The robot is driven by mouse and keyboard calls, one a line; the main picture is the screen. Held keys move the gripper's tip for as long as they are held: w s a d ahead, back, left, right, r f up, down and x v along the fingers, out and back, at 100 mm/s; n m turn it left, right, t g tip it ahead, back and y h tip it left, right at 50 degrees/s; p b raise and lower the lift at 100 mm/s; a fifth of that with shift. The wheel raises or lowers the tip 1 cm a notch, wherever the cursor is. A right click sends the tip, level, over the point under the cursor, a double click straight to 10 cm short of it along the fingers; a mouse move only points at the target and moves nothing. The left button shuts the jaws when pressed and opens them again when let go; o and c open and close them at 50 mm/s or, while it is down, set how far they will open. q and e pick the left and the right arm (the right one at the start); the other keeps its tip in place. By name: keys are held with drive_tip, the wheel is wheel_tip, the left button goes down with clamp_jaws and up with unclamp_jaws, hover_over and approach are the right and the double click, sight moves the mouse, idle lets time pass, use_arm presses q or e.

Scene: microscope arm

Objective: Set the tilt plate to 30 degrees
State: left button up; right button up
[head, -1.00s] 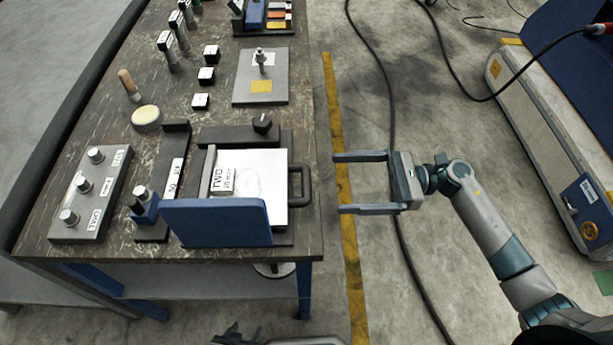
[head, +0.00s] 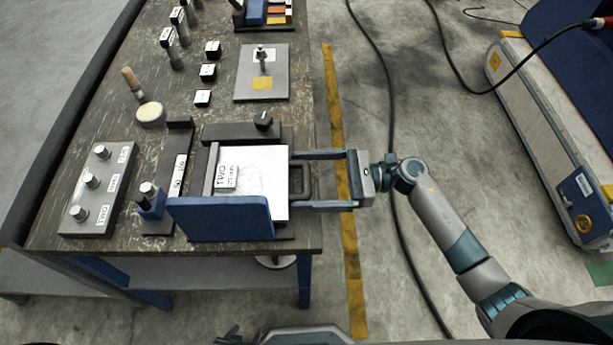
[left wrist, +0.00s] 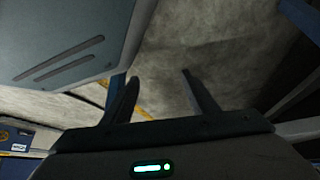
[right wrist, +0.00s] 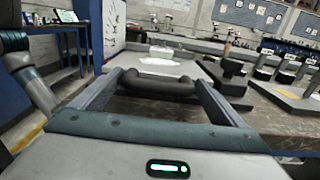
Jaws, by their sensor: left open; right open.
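The tilt plate (head: 262,168) is a pale square plate with a dark handle (head: 305,181) on its right edge, and looks flat. A blue panel (head: 220,218) stands along its front side and a black knob (head: 263,121) sits behind it. My right gripper (head: 293,180) is open, one finger on each side of the handle, its tips near the plate's right edge. In the right wrist view the handle (right wrist: 158,84) lies between the open fingers, with gaps beside it. My left gripper (left wrist: 160,88) is open and empty, low beside the table. No angle scale is readable.
Left of the plate are a slotted stand with a blue block (head: 151,203) and a grey panel with several knobs (head: 95,190). Behind are a round pad (head: 150,114), several small black blocks and a grey plate with a post (head: 262,75).

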drive_tip(key=c, duration=1.2)
drive_tip(key=shift+r, duration=0.1)
use_arm(q)
drive_tip(key=shift+r, duration=0.1)
use_arm(e)
drive_tip(key=shift+r, duration=0.1)
